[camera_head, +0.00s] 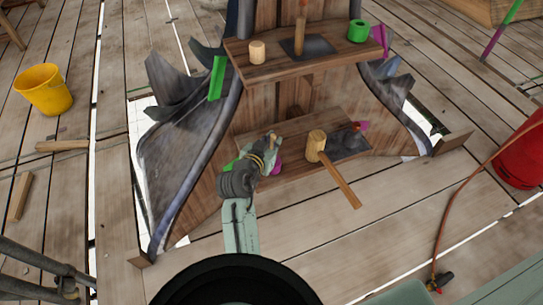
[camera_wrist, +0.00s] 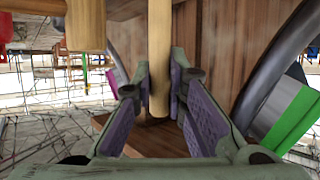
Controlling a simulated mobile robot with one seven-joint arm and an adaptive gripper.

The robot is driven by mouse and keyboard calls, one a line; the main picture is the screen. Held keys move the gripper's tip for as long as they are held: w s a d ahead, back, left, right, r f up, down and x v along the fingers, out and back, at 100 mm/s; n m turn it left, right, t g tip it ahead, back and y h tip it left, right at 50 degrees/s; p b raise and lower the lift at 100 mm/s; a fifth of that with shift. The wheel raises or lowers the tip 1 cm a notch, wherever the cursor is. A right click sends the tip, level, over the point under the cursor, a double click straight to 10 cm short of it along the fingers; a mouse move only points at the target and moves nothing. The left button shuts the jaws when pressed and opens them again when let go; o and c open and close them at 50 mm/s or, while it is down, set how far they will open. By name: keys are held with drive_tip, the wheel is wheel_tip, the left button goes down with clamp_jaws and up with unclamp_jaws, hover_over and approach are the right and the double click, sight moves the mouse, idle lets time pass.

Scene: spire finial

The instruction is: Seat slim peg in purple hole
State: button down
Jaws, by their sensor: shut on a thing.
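A slim, light wooden peg (camera_wrist: 159,60) stands between the fingers of my gripper (camera_wrist: 158,90) in the wrist view. My gripper is shut on it. The peg's lower end shows just below the fingertips, above a brown wooden surface (camera_wrist: 150,138). In the head view my gripper (camera_head: 269,146) is over the left part of the lower wooden shelf (camera_head: 290,172), and the held peg is mostly hidden there. A magenta piece (camera_head: 277,168) shows beside my gripper. Another magenta piece (camera_head: 362,126) is at the shelf's right end. I cannot tell which one has the purple hole.
A wooden mallet (camera_head: 316,145) lies on the lower shelf right of my gripper, its handle over the front edge. The upper shelf (camera_head: 275,72) holds a short wooden cylinder (camera_head: 257,52), an upright peg (camera_head: 300,35) and a green ring (camera_head: 358,30). Curved grey fins flank the shelves.

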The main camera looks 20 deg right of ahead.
drive_tip(key=shift+f, duration=2.95)
drive_tip(key=shift+f, duration=0.2)
drive_tip(key=c, duration=1.6)
unclamp_jaws()
drive_tip(key=shift+r, duration=0.1)
